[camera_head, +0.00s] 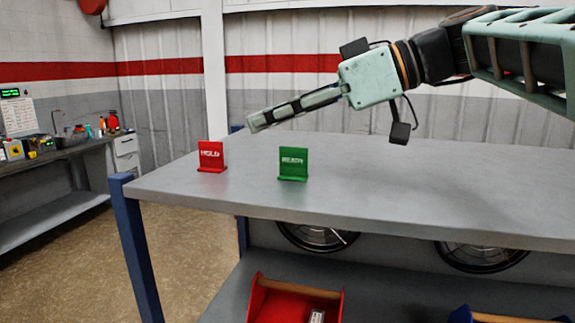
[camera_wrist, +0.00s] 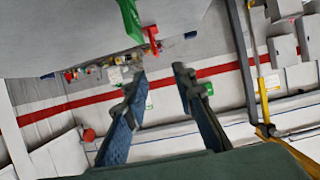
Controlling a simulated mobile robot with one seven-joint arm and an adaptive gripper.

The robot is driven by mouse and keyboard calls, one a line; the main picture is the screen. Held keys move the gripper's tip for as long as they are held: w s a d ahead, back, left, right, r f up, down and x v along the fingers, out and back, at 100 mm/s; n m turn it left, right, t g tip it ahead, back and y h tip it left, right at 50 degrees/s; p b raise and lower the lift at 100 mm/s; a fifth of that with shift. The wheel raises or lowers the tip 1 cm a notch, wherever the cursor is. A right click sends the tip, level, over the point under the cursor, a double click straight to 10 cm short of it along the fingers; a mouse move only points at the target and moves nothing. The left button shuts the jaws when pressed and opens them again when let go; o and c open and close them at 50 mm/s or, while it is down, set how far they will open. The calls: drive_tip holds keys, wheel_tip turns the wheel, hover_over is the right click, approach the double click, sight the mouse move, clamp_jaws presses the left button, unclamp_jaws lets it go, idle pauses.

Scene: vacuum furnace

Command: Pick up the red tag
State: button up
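The red tag (camera_head: 210,156), lettered "HOLD", stands upright on the grey table (camera_head: 400,190) near its left end. A green tag (camera_head: 293,163) stands upright to its right, with lettering too small to read surely. In the wrist view the red tag (camera_wrist: 152,33) shows at the top centre, just right of the green tag (camera_wrist: 131,20). My gripper (camera_head: 258,122) is in the air above the table, apart from both tags, pointing left. In the wrist view its two fingers (camera_wrist: 160,75) are spread with nothing between them.
A lower shelf holds a red bin (camera_head: 262,300) and a blue bin (camera_head: 460,314). A side bench (camera_head: 60,150) with small items stands at the left. The table's right part is clear. A corrugated wall with a red stripe is behind.

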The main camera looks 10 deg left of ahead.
sight(211, 156)
drive_tip(key=x, duration=0.5)
drive_tip(key=shift+w+f+p+x, duration=0.15)
drive_tip(key=shift+p+x, duration=0.3)
drive_tip(key=shift+x, duration=0.9)
drive_tip(key=shift+w+f+p+x, duration=0.1)
drive_tip(key=shift+p+x, duration=0.3)
drive_tip(key=shift+x, duration=1)
drive_tip(key=shift+d, duration=0.1)
clamp_jaws()
